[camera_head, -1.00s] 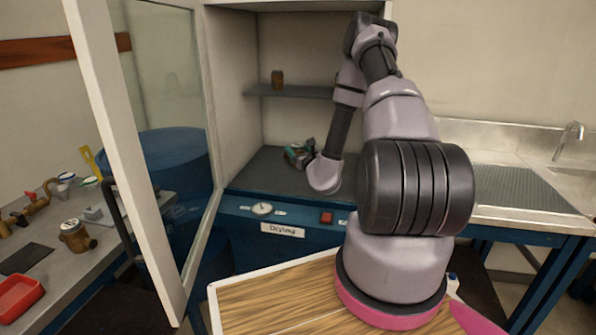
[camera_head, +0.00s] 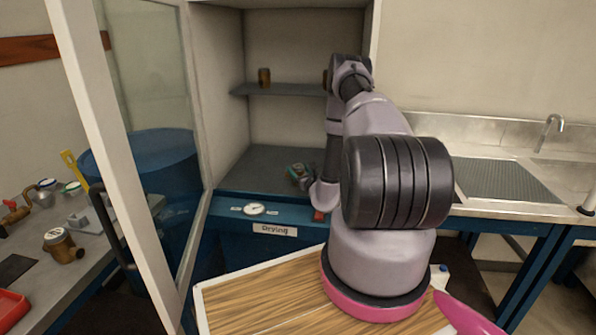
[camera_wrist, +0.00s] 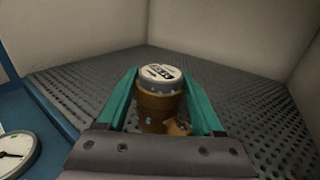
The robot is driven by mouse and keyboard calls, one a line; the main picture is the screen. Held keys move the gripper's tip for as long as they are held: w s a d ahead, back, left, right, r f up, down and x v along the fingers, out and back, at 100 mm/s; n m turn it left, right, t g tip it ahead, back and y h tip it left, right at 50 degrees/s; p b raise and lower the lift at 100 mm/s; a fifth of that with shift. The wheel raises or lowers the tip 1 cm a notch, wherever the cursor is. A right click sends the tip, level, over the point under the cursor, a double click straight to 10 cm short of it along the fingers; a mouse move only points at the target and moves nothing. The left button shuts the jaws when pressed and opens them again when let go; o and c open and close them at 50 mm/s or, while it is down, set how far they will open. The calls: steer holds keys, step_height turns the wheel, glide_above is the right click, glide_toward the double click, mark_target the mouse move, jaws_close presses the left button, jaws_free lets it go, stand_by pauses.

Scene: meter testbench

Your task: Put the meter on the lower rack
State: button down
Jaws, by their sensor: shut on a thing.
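The meter (camera_wrist: 158,100) is a brown, brass-like cylinder with a white dial face on top and a side port near its base. It stands upright between the two teal fingers of my gripper (camera_wrist: 160,92), which is shut on it. In the head view my gripper (camera_head: 298,172) is low inside the drying cabinet, over the lower rack (camera_head: 262,165). The lower rack (camera_wrist: 80,85) is a dark perforated shelf in the wrist view. I cannot tell whether the meter's base touches it.
An upper shelf (camera_head: 290,90) holds a brown meter (camera_head: 264,77) and another partly hidden behind my arm. The glass door (camera_head: 155,120) stands open at left. A gauge (camera_head: 254,209) sits on the cabinet front. Another meter (camera_head: 62,246) stands on the left bench.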

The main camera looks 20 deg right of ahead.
steer(key=shift+f, duration=0.15)
steer(key=shift+c, duration=0.2)
jaws_free()
